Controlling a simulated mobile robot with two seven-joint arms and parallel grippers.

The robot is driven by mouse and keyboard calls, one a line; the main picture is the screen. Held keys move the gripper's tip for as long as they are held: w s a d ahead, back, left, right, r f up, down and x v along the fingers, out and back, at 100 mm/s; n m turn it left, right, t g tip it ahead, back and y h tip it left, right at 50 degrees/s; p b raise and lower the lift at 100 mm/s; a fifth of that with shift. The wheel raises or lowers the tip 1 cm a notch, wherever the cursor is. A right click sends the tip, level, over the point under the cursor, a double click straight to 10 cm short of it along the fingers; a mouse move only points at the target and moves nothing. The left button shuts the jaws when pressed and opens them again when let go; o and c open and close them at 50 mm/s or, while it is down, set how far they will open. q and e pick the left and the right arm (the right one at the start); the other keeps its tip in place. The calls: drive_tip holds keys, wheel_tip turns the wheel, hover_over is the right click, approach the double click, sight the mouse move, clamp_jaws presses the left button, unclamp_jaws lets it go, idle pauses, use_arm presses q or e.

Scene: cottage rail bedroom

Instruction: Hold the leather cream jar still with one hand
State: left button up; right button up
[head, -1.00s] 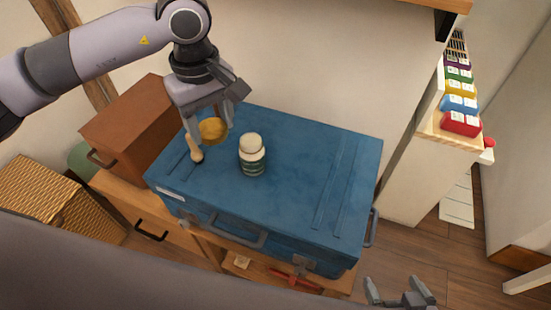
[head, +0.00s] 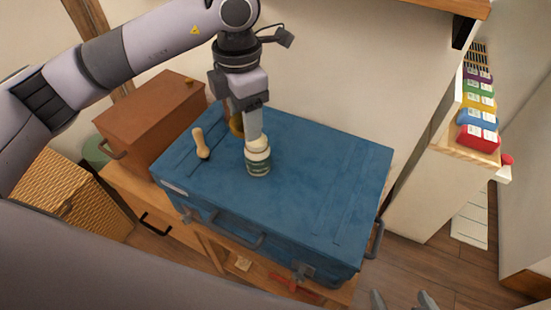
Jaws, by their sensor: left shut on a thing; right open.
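The leather cream jar (head: 258,165) stands upright on the blue suitcase (head: 320,190). It has a pale lid and a dark green label. My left gripper (head: 254,140) reaches down from above and is shut on the jar at its lid. The near finger covers part of the lid, and the far finger is largely hidden. My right gripper (head: 405,302) is open and empty at the bottom edge, far from the jar and cut off by the frame.
A brown box (head: 150,115) stands at the left. The right part of the suitcase top is clear. A shelf with coloured packs (head: 477,135) stands right.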

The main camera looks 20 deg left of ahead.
sight(269, 189)
use_arm(q)
drive_tip(key=n, duration=0.2)
drive_tip(key=d+n, duration=0.1)
drive_tip(key=n, duration=0.2)
drive_tip(key=shift+w, duration=0.2)
drive_tip(key=n, duration=0.2)
drive_tip(key=n+b, duration=0.1)
drive_tip(key=n, duration=0.2)
drive_tip(key=shift+w+d, duration=0.2)
drive_tip(key=shift+d, duration=0.2)
drive_tip(key=f+n+b, duration=0.1)
drive_tip(key=f+n, duration=0.3)
drive_tip(key=f, duration=0.2)
drive_tip(key=d+f+n+b, duration=0.1)
drive_tip(key=f+n, duration=0.2)
drive_tip(key=f, duration=0.4)
drive_tip(key=f+n+b, duration=0.1)
drive_tip(key=f+n, duration=0.3)
drive_tip(key=f, duration=0.3)
drive_tip(key=shift+w+d+n, duration=0.2)
drive_tip(key=shift+d+n, duration=0.1)
drive_tip(key=shift+d, duration=0.1)
drive_tip(key=shift+f, duration=0.1)
drive_tip(key=shift+f, duration=0.1)
drive_tip(key=o, duration=1.2)
drive_tip(key=shift+c, duration=0.2)
